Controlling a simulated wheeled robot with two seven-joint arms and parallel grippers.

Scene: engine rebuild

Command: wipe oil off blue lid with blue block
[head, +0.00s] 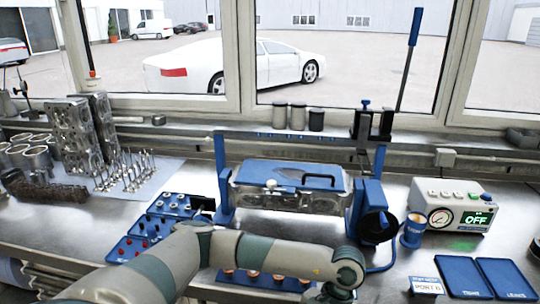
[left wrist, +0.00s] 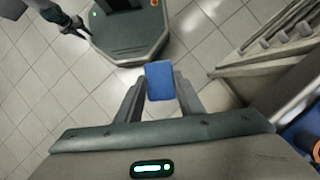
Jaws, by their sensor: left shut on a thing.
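The blue lid (head: 262,171) lies on top of the metal engine part in the blue stand, in the middle of the bench. A dark curved shape (head: 319,177) is on its right half; I cannot tell if it is oil or a handle. A small pale round thing (head: 271,184) is near its front edge. My left gripper (left wrist: 160,82) is shut on the blue block (left wrist: 160,80) and holds it over the floor, apart from the lid. In the head view my left arm crosses the front of the bench and its gripper is hidden. A dark gripper-like end (left wrist: 75,27), likely my right, shows at upper left.
Blue trays (head: 178,205) with small parts lie left of the stand. Valves and engine blocks (head: 72,135) stand further left. A control box (head: 452,208) reading OFF, an orange-topped cup (head: 413,231) and two flat blue trays (head: 463,277) are at right.

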